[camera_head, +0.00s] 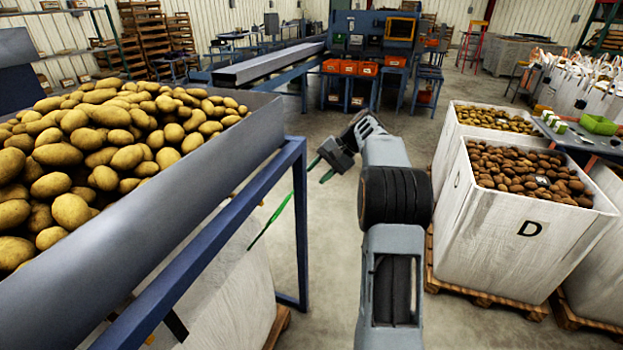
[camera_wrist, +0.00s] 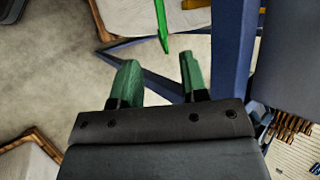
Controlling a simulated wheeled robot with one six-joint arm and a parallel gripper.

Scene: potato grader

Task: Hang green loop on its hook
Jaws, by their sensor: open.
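The green loop (camera_head: 270,220) shows in the head view as a thin slanting green strip beside the blue frame leg and the white bag. In the wrist view a green strip (camera_wrist: 161,24) runs in from the top edge, its lower end just beyond the gap between my fingertips. My gripper (camera_head: 320,169) is open and empty, with green fingers, to the right of the frame leg. In the wrist view my gripper (camera_wrist: 158,62) has its fingers spread, apart from the strip. I cannot make out the hook in either view.
A blue-framed hopper (camera_head: 215,170) heaped with potatoes stands at left. A white bag (camera_head: 225,290) is below it. At right, a white crate marked D (camera_head: 490,235) holds potatoes on a pallet. Bare concrete floor lies between. A blue frame bar (camera_wrist: 235,50) is close right of my fingers.

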